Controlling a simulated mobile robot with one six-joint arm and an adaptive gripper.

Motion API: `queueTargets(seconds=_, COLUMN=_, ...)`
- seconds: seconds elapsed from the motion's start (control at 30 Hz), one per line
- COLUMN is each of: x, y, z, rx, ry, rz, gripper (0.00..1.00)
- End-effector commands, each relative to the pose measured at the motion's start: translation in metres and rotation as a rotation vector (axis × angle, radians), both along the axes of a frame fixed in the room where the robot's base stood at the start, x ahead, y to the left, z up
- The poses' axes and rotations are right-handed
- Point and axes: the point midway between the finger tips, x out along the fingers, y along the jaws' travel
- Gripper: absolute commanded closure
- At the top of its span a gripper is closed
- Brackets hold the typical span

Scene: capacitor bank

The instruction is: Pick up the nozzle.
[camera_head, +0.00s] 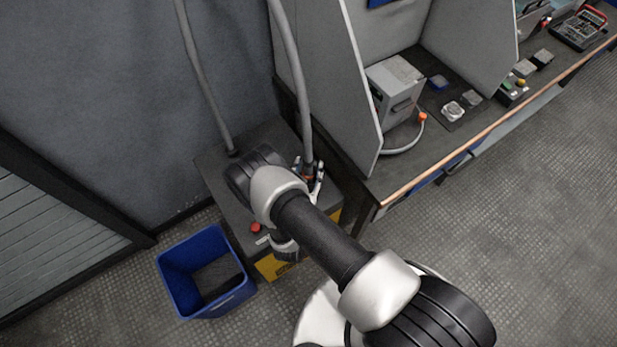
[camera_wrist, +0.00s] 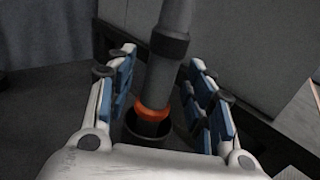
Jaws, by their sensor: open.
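The nozzle (camera_wrist: 163,75) is a grey tube end with a dark collar and an orange ring near its lower end. In the wrist view it stands nearly upright, its lower end in a dark round socket (camera_wrist: 178,136). My gripper (camera_wrist: 165,85) is open, with one blue-padded finger on each side of the nozzle and visible gaps between. In the head view my gripper (camera_head: 312,182) is at the nozzle (camera_head: 308,168), at the foot of the grey hose, partly hidden by my arm.
The nozzle stands in a dark floor unit (camera_head: 215,175) with a red button (camera_head: 255,227). A blue bin (camera_head: 206,272) is on the floor at left. A grey partition (camera_head: 335,85) and workbench (camera_head: 440,160) stand close on the right. A second hose (camera_head: 203,80) rises behind.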

Motion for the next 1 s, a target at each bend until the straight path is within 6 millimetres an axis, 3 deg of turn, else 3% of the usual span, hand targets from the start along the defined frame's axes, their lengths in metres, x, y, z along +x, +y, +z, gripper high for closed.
queueTargets(seconds=0.1, x=0.009, y=-0.0016, z=0.0002, rx=0.002, ry=-0.001, rz=0.0, gripper=0.52)
queueTargets(seconds=0.33, x=0.0096, y=-0.0013, z=0.0007, rx=0.001, ry=-0.001, rz=0.002, gripper=0.52)
queueTargets(seconds=1.0, x=0.0092, y=-0.0015, z=0.0004, rx=0.0, ry=0.0, rz=0.001, gripper=0.97)
